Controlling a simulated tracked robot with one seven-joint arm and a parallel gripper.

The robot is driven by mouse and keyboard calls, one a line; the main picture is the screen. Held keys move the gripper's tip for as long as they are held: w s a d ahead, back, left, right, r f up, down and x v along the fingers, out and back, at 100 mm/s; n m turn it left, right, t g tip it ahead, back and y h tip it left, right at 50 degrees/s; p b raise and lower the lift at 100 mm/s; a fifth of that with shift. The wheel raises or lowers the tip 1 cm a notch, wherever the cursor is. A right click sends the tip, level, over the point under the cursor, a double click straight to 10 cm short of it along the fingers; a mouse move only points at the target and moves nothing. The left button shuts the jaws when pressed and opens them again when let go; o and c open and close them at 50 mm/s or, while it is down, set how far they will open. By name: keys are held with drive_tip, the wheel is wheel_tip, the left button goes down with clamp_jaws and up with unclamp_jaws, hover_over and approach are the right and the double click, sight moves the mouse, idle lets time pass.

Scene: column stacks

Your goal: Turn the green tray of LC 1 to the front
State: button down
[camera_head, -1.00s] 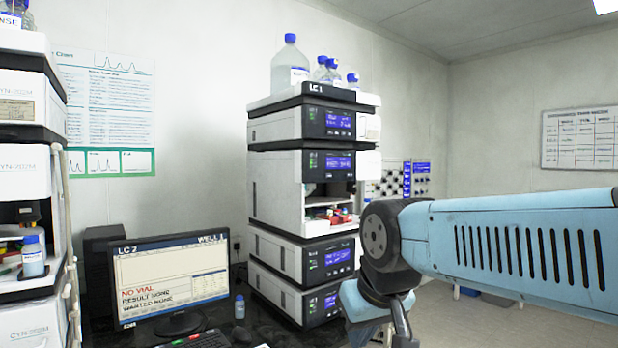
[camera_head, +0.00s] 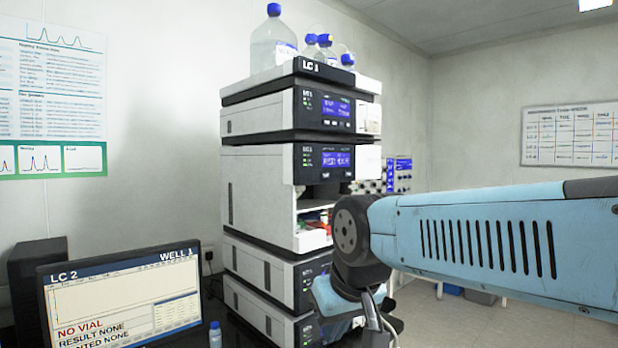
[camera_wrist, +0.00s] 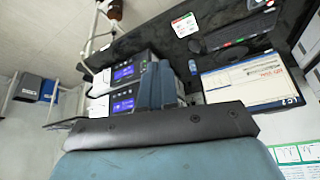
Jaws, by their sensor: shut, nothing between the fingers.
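The LC 1 stack (camera_head: 262,185) stands in the middle of the head view, a tall column of white and black modules. Its open bay (camera_head: 312,240) is below the second display, with small red and green items showing inside. I cannot make out the green tray's outline or which way it faces; my arm hides the bay's right part. My gripper shows in the wrist view (camera_wrist: 158,66), its blue fingers shut with nothing between them. It is apart from the stack as far as I can tell.
Several blue-capped bottles (camera_head: 273,40) stand on top of LC 1. The LC 2 monitor (camera_head: 118,300) is at the lower left, and a small bottle (camera_head: 215,335) stands beside it. My blue arm crosses the right side. A whiteboard (camera_head: 570,133) hangs on the back wall.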

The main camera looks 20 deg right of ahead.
sight(325, 175)
drive_tip(key=w+d+r+m+t+h, duration=0.1)
drive_tip(key=w+d+r+t, duration=0.1)
drive_tip(key=w+d+r, duration=0.8)
drive_tip(key=w+d+r+m+t+h, duration=0.1)
drive_tip(key=w+d+r+t, duration=0.2)
drive_tip(key=w+d+r, duration=0.8)
drive_tip(key=w+d, duration=0.1)
drive_tip(key=w, duration=0.6)
drive_tip(key=shift+d+r, duration=0.15)
drive_tip(key=shift+d, duration=0.25)
drive_tip(key=shift+w, duration=0.15)
drive_tip(key=w+a, duration=0.3)
drive_tip(key=w, duration=0.5)
drive_tip(key=shift+w+a, duration=0.1)
drive_tip(key=shift+w, duration=0.15)
idle(0.5)
drive_tip(key=shift+w+a, duration=0.1)
drive_tip(key=shift+w, duration=0.15)
